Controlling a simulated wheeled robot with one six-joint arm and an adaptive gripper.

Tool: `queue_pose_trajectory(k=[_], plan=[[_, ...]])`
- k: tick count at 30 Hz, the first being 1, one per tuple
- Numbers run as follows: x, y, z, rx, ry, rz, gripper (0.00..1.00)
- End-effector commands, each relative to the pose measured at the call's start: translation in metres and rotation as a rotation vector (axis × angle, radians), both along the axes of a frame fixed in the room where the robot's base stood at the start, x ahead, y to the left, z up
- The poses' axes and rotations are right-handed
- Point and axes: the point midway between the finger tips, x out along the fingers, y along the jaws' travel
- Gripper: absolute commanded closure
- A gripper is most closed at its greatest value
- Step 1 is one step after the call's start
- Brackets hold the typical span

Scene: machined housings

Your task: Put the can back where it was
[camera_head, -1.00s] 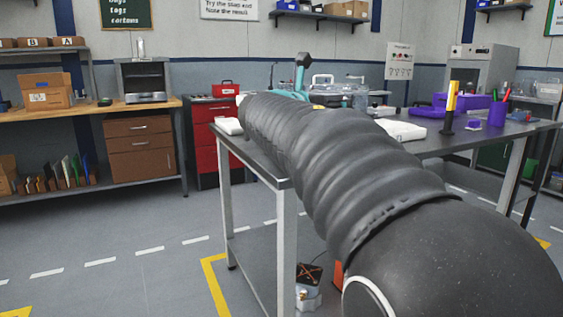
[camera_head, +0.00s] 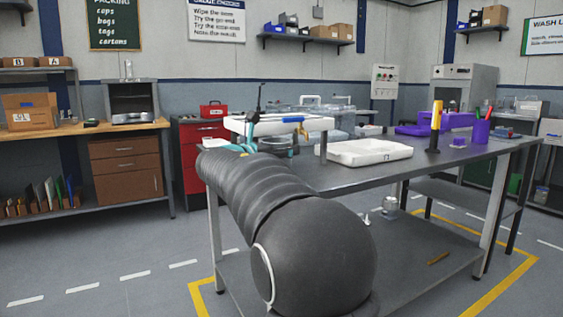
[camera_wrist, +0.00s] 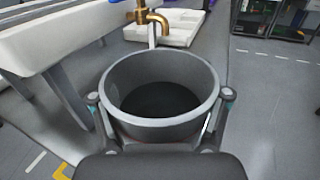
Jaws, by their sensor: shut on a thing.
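The can (camera_wrist: 162,128) is a grey, open-topped cylinder with a dark inside, upright in the wrist view. My gripper (camera_wrist: 160,100) is shut on it, with one finger on each side. A brass tap with a blue handle (camera_wrist: 150,17) is just beyond the can's far rim, on a white raised bench (camera_wrist: 62,40). In the head view the white bench (camera_head: 262,126) stands on the grey table (camera_head: 350,173) beyond my arm. The can's underside is not visible.
A white tray (camera_head: 368,152) lies on the table right of the bench. A lower shelf (camera_head: 405,250) holds small items. Floor at left is open.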

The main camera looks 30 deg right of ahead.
Motion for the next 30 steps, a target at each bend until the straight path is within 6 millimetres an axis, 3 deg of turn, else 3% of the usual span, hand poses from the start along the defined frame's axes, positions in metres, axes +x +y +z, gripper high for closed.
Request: queue_pose_trajectory(k=[6,19,20,22,30], plan=[[0.000,0.000,-0.031,-0.001,0.004,0.000,0.63],[0.000,0.000,-0.038,-0.001,0.002,0.001,0.63],[0.000,0.000,-0.037,0.000,0.002,0.001,0.20],[0.000,0.000,-0.037,0.000,0.002,0.001,0.03],[0.000,0.000,-0.037,0.000,0.002,0.001,0.00]])
